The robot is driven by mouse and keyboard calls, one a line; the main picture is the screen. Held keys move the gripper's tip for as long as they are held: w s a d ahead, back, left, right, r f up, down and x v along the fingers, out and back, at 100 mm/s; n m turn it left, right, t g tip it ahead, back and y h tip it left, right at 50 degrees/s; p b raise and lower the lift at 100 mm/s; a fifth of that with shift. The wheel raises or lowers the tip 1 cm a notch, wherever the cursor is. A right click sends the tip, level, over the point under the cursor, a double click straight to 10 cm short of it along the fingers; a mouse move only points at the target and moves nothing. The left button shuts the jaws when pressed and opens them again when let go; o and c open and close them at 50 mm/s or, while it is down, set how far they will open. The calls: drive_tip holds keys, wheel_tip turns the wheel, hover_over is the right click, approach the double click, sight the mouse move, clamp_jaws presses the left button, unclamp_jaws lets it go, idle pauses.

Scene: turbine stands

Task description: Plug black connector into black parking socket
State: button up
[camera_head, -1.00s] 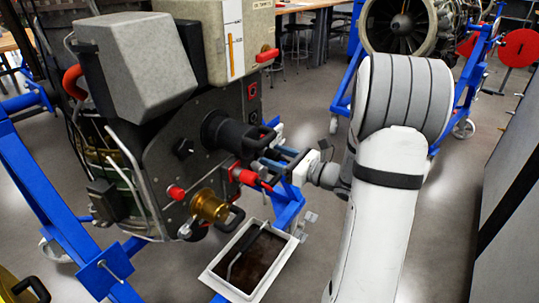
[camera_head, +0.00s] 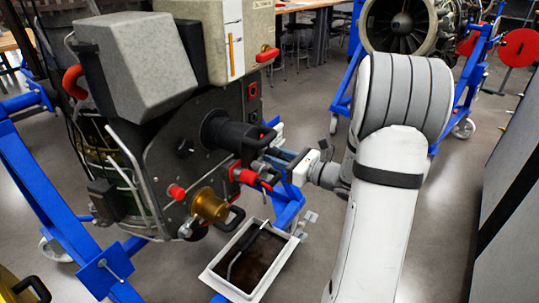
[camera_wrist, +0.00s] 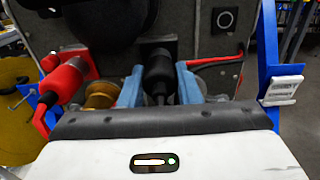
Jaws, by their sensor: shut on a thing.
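My gripper (camera_wrist: 158,88) has two blue fingers, closed on either side of a black connector (camera_wrist: 158,72) in the wrist view. The connector's far end points at the dark panel, in front of a black mount; I cannot tell whether it is seated in it. A black square socket plate with a round ring (camera_wrist: 224,18) is on the panel, up and right of the connector. In the head view, a black square socket (camera_head: 254,117) sits below a red one. My gripper (camera_head: 272,160) is at the panel's right side there, and the held connector is mostly hidden.
A red connector (camera_wrist: 66,82) and a brass fitting (camera_wrist: 98,95) are left of my fingers; a red lever (camera_wrist: 214,62) is close on the right. A large black cylinder (camera_head: 228,131) sticks out above left. A white-rimmed tray (camera_head: 213,276) lies below. Blue stand beams flank the unit.

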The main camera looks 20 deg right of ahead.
sight(279, 157)
drive_tip(key=shift+d, duration=0.1)
clamp_jaws()
drive_tip(key=shift+s+d, duration=0.2)
drive_tip(key=shift+s, duration=0.05)
drive_tip(key=shift+s+d, duration=0.25)
drive_tip(key=shift+s, duration=0.05)
drive_tip(key=shift+v, duration=1.3)
drive_tip(key=w+d+r+p, duration=0.2)
drive_tip(key=w+d+p, duration=0.2)
drive_tip(key=d, duration=0.8)
drive_tip(key=shift+p, duration=0.65)
drive_tip(key=shift+w, duration=0.1)
